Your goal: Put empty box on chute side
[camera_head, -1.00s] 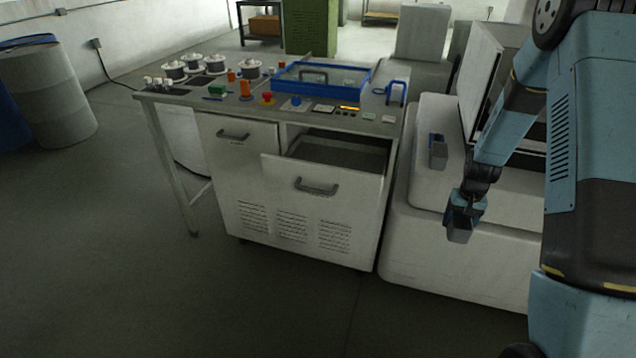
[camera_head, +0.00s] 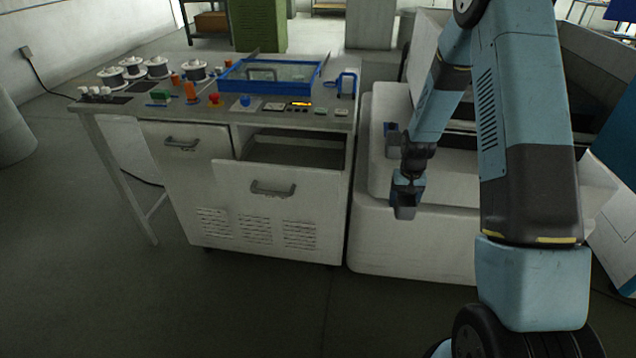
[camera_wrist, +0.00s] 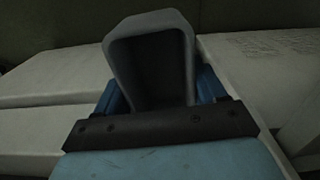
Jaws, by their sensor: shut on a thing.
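The empty box is a small grey open-topped box (camera_head: 404,208), held low in front of the white machine. In the wrist view the same box (camera_wrist: 150,72) shows a dark, empty-looking inside. My gripper (camera_head: 406,184) is shut on it, with blue fingers on both sides of the box in the wrist view (camera_wrist: 158,100). I cannot make out a part that is clearly the chute side. A similar small grey and blue holder (camera_head: 392,142) sits by the white machine's left side, just behind my gripper.
A white cabinet bench (camera_head: 270,215) stands to the left with its right drawer (camera_head: 290,150) pulled open. Spools (camera_head: 135,68), buttons and a blue-framed lid (camera_head: 270,72) are on top. The white machine base (camera_head: 365,235) is close behind the gripper. Floor in front is clear.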

